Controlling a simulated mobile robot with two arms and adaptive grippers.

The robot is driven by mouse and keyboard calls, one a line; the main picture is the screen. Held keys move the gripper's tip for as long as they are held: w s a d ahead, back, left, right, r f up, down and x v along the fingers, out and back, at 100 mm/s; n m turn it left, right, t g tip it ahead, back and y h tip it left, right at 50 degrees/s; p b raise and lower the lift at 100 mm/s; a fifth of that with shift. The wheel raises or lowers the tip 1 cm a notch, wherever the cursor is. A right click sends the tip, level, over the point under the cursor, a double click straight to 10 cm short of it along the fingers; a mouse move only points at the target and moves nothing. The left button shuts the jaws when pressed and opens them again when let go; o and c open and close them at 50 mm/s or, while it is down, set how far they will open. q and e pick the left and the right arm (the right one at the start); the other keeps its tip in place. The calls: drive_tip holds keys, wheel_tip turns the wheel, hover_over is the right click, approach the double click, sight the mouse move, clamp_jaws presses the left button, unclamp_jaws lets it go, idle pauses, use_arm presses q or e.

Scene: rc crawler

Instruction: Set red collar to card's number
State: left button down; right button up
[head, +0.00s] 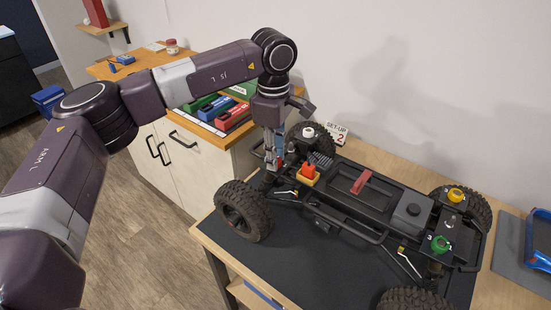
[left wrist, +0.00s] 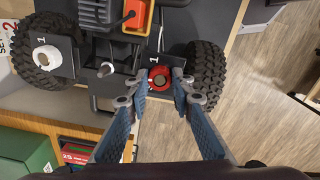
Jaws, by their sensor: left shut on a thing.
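The red collar (left wrist: 160,79) sits on a post at a front corner of the crawler (head: 365,190). The fingers of my left gripper (left wrist: 160,85) are on either side of it, shut on it. In the head view my left gripper (head: 272,163) points down at that corner and mostly hides the collar. A white mark that looks like a 1 (left wrist: 155,60) is beside the red collar. The setup card (head: 337,133) leans behind the crawler and reads 2; part of it shows in the left wrist view (left wrist: 7,42). My right gripper is not in view.
A white collar (head: 308,132), a yellow collar (head: 456,195) and a green collar (head: 440,244) are at the crawler's other corners. Big tyres (head: 243,211) stand close to my gripper. A cabinet with coloured boxes (head: 232,117) is at the left. A blue tool (head: 539,240) lies at the right.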

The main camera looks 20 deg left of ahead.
use_arm(q)
drive_tip(key=shift+m, duration=0.5)
drive_tip(key=c, duration=1.7)
unclamp_jaws()
drive_tip(key=shift+o, duration=0.2)
wheel_tip(320, 180, up, 12)
drive_tip(key=shift+a, duration=0.15)
drive_tip(key=shift+s, duration=0.1)
